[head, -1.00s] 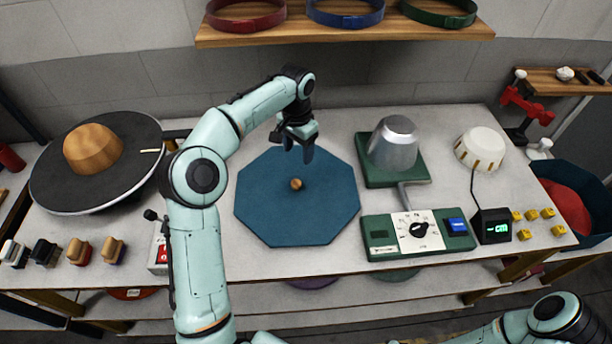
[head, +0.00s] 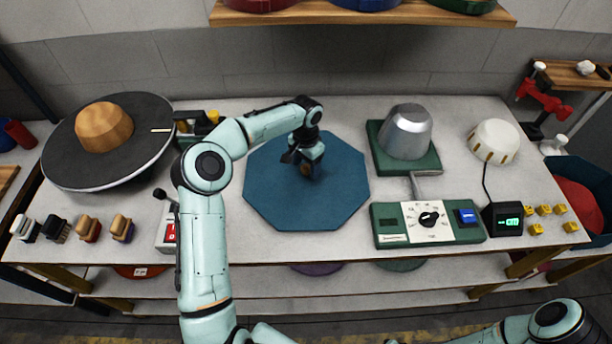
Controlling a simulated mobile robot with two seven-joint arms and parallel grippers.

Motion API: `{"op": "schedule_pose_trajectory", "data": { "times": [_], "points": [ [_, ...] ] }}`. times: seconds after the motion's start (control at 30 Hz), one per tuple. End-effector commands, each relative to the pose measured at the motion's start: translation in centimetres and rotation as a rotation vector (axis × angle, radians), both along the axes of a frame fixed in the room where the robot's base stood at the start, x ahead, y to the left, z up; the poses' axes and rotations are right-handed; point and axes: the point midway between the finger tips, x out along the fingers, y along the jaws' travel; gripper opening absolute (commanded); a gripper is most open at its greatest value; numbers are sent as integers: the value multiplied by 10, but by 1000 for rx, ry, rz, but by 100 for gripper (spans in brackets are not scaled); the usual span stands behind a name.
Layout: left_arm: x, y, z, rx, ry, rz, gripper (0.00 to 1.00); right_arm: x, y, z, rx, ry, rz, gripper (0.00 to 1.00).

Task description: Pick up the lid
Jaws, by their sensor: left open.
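The lid (head: 305,208) is a flat teal octagon with a small round wooden knob (head: 305,171) at its middle. It lies on the pale table in the middle of the head view. My left gripper (head: 305,168) is open and down at the knob, its fingers pointing downward. The fingers partly hide the knob, and I cannot tell whether they touch it. My right gripper is out of view; only part of my right arm shows at the bottom right.
A green hot plate (head: 427,163) with a metal dome (head: 405,131) and a dial control box (head: 428,236) stand right of the lid. A round black turntable (head: 70,160) with a wooden block is at left. Brushes (head: 73,229) line the front left edge. A wooden shelf (head: 360,12) hangs above.

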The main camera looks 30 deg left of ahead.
Motion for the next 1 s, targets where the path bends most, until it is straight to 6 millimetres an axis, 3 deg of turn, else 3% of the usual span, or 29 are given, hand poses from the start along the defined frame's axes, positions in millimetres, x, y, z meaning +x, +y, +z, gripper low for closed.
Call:
{"op": "schedule_pose_trajectory", "data": {
  "times": [0.23,0.43,0.77,1.0],
  "points": [
    [0,0,-1,1,-1,0,64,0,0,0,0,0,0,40],
    [0,0,-1,1,-1,0,0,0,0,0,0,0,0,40],
    [1,0,1,0,-2,0,0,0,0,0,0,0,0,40],
    [2,0,23,3,-6,1,0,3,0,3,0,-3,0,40]
  ]
}}
